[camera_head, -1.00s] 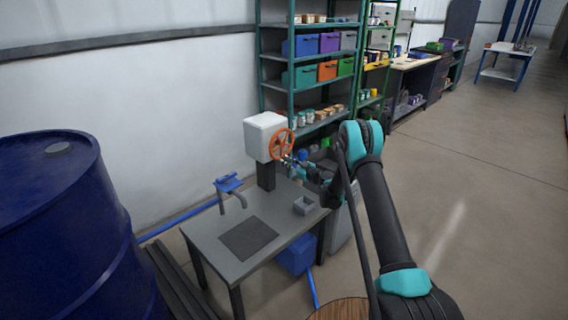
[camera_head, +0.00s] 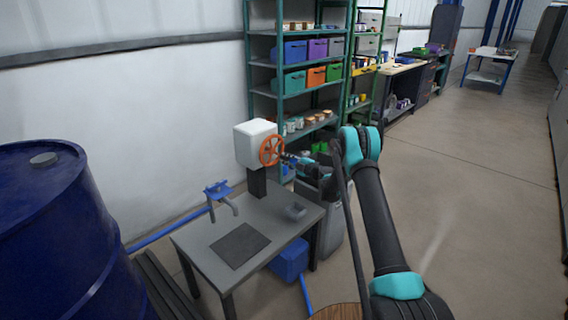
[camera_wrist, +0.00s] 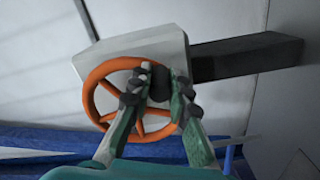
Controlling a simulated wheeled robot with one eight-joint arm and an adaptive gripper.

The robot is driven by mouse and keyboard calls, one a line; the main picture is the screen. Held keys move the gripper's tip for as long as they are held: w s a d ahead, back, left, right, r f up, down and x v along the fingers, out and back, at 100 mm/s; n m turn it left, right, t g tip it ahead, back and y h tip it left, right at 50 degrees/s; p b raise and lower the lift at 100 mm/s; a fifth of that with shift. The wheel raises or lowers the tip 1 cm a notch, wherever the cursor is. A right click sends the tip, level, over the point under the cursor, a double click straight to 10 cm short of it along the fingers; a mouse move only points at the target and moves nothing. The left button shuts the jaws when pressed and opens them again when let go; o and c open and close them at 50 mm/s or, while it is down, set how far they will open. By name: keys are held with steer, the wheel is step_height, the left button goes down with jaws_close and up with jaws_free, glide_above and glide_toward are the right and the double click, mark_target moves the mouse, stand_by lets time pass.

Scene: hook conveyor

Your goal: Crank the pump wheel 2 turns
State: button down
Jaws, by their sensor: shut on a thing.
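The pump wheel (camera_head: 265,151) is an orange spoked ring on the side of a white box (camera_head: 252,138), which stands on a dark post at the back of a grey table. In the wrist view the wheel (camera_wrist: 89,95) faces me, with its spokes partly hidden by my fingers. My gripper (camera_head: 284,157) reaches the wheel from the right. In the wrist view my gripper (camera_wrist: 157,88) is shut on a dark handle (camera_wrist: 160,80) standing out from the wheel. The fingers hide part of the handle.
A blue drum (camera_head: 50,225) stands at the left. Shelves (camera_head: 262,60) stand behind. Open floor lies to the right.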

steer(key=shift+w+d+r+n, duration=0.2)
steer(key=shift+r+n, duration=0.1)
steer(key=shift+n, duration=0.25)
steer(key=shift+w+d+r+n, duration=0.15)
steer(key=shift+r+n, duration=0.15)
steer(key=shift+n, duration=0.25)
steer(key=c, duration=1.4)
jaws_free()
steer(key=v, duration=1.2)
steer(key=shift+c, duration=0.3)
